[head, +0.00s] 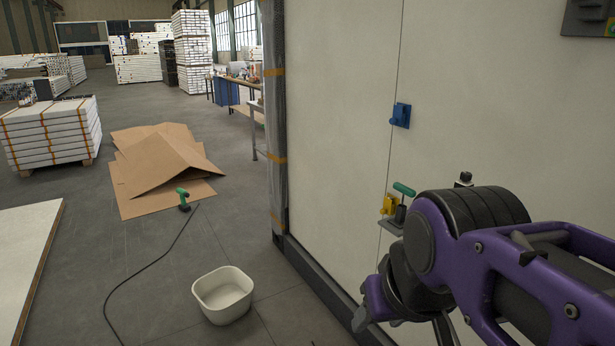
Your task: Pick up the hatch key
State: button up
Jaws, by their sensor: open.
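The likely hatch key is a tool with a green T-shaped handle and a dark body (403,188). It stands upright at the pale wall panel, beside a yellow fitting (388,204) and above a small grey ledge. My purple and black arm covers part of the area just below and right of it. My gripper (402,326) is at the bottom of the view, below the key and apart from it. It is open, with no object seen in it; its fingers are partly cut off and hidden by my arm.
A blue fitting (400,115) is on the panel above the key. A white tub (223,295) and a green tool (183,199) with a dark cable are on the floor. Folded cardboard (165,165) lies further back. The floor between tub and cardboard is mostly clear.

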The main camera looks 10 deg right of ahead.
aim_at(405, 190)
jog(key=i+j+z, duration=0.1)
jog(key=i+z, duration=0.3)
jog(key=i+j+z, duration=0.25)
jog(key=z, duration=0.2)
jog(key=i+j+z, duration=0.65)
jog(key=j+z, duration=0.2)
jog(key=i+j+z, duration=0.15)
jog(key=j+z, duration=0.25)
